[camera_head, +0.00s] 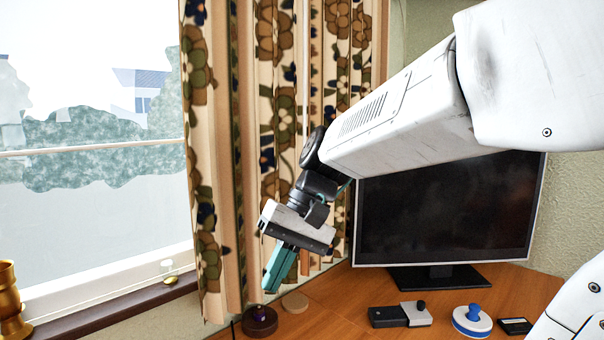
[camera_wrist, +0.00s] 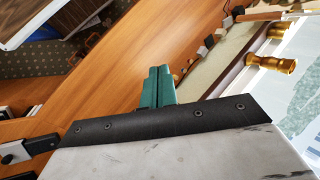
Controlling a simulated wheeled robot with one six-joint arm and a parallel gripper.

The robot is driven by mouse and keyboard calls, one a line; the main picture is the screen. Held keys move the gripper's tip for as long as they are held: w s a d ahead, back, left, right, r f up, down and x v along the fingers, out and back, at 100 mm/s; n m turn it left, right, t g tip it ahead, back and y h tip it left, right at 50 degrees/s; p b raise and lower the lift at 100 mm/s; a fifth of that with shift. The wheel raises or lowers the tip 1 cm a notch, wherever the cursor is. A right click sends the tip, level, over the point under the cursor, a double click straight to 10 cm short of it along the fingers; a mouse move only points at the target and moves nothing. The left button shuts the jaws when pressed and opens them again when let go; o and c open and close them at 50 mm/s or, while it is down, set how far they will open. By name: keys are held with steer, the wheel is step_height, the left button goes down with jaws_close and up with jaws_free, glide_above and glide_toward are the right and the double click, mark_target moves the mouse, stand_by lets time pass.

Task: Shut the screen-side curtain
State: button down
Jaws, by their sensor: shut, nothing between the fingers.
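The screen-side curtain (camera_head: 215,150) is a floral cloth in brown, cream and dark blue. It hangs in folds at the right side of the window, left of the screen (camera_head: 445,205). The window glass (camera_head: 90,130) to its left is uncovered. My gripper (camera_head: 272,290) has its teal fingers pointing down in front of the curtain's lower part. Whether the fingers touch the cloth I cannot tell. In the wrist view the fingers (camera_wrist: 158,75) are together and empty, above the wooden desk. My arm hides part of the curtain and the screen's upper left.
The wooden desk (camera_head: 350,300) holds a dark round object (camera_head: 260,321), a black and grey device (camera_head: 400,315), a blue and white round item (camera_head: 472,320) and a small black box (camera_head: 515,326). A brass object (camera_head: 10,300) stands at the far left by the sill.

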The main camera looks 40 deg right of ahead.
steer(key=w+d+r+m+t+y, duration=0.2)
steer(key=w+d+r+t+y, duration=0.15)
steer(key=w+d, duration=0.45)
steer(key=w+d+r+m+t+y, duration=0.1)
steer(key=d+r+t, duration=0.15)
steer(key=d, duration=0.75)
steer(key=w+d+r+m+t, duration=0.15)
steer(key=d+t, duration=0.25)
steer(key=d, duration=0.6)
steer(key=w+d+r+m+t+y, duration=0.1)
steer(key=d+r+m+t, duration=0.15)
steer(key=d, duration=0.75)
steer(key=s+a+x, duration=0.1)
steer(key=x, duration=1.1)
steer(key=shift+a+f+n, duration=0.15)
steer(key=shift+a+n, duration=0.15)
steer(key=shift+a, duration=0.35)
steer(key=shift+t+h, duration=0.25)
steer(key=shift+t, duration=0.1)
